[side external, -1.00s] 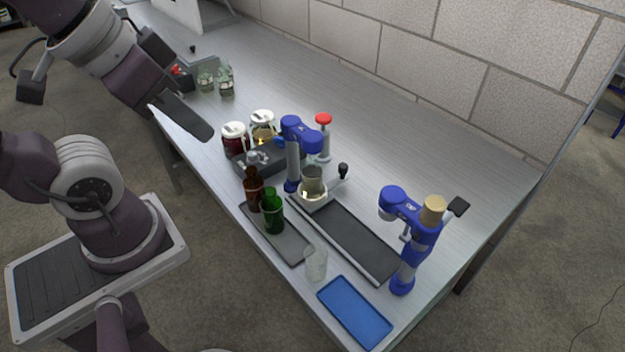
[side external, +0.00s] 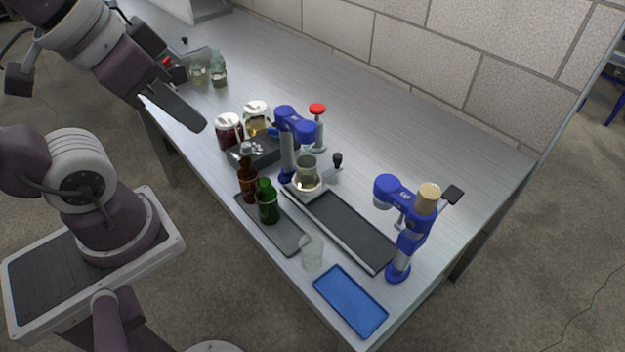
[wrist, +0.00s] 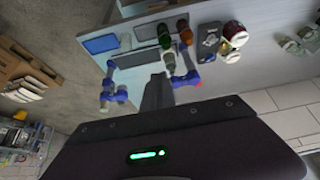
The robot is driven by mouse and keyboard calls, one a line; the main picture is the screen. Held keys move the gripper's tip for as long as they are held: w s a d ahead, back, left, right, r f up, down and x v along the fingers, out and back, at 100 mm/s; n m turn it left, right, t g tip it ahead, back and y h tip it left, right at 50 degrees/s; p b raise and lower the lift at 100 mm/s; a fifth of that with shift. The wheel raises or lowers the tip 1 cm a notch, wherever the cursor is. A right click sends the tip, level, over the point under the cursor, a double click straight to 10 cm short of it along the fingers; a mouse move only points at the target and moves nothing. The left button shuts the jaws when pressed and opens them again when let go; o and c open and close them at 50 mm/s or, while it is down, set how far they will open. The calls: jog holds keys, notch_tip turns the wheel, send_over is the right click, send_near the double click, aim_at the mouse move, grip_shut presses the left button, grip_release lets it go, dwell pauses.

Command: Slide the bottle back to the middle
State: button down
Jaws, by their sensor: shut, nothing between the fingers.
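A pale glass bottle (side external: 306,168) stands upright on a small white base beside the left blue post, at the upper-left end of a long dark track (side external: 345,228). A brown bottle (side external: 247,182) and a green bottle (side external: 267,204) stand on a grey tray (side external: 287,238) nearer the table's front edge. In the wrist view the green bottle (wrist: 164,36) and brown bottle (wrist: 184,32) show beyond my fingers. My gripper (side external: 199,126) is shut and empty, well apart from the bottles at the left. In the wrist view my gripper (wrist: 157,78) shows as one closed grey shape.
Blue posts (side external: 291,150) and (side external: 402,240) stand at the track's ends. A red knob (side external: 317,109) is behind. Jars (side external: 228,130) sit by a dark box (side external: 262,150). A clear glass (side external: 312,252) and blue tray (side external: 350,299) are at the front. The table's rear right is clear.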

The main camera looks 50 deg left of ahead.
aim_at(338, 155)
jog(key=c, duration=2.2)
grip_release()
